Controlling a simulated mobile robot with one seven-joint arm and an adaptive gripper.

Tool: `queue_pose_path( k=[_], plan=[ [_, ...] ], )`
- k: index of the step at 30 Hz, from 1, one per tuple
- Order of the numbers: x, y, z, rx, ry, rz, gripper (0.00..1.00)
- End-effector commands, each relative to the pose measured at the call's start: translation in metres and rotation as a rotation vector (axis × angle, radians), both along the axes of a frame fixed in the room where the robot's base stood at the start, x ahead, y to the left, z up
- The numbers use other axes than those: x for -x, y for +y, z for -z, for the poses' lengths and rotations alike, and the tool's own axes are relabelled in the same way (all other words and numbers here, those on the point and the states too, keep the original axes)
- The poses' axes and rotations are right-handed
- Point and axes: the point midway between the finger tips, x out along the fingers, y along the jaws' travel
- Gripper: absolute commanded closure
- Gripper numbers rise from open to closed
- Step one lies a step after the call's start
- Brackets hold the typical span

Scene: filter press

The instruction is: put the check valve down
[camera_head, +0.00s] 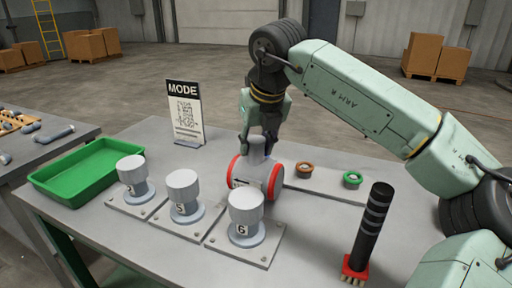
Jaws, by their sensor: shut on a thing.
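The check valve (254,176) is a grey body with a red ring at each end and a short neck on top. It is in the middle of the head view, just behind the pedestal marked 6. My gripper (257,138) points down and is shut on the neck from above. The valve looks upright. Its lower part is partly hidden by the pedestal, and I cannot tell whether it touches the table (310,240).
Several grey numbered pedestals, one marked 5 (184,195) and one marked 6 (246,214), stand in front. A green tray (75,192) is at left, a MODE sign (184,115) behind. A plate with two small rings (330,185) and a black brush (371,230) are at right.

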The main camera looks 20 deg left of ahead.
Motion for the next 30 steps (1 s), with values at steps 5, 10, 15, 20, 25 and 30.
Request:
queue_pose_path(
  k=[5, 10, 15, 20, 25, 30],
  plan=[
    [0.0, 0.0, 0.013, -0.002, -0.001, 0.0, 1.0],
    [0.0, 0.0, 0.013, -0.001, -0.001, 0.0, 1.0],
    [0.0, 0.0, 0.017, -0.001, 0.001, 0.0, 0.64],
    [0.0, 0.0, 0.016, 0.0, 0.001, 0.0, 0.54],
    [0.0, 0.0, 0.016, 0.0, 0.001, 0.0, 0.46],
    [0.0, 0.0, 0.016, 0.0, 0.001, 0.0, 0.46]
  ],
)
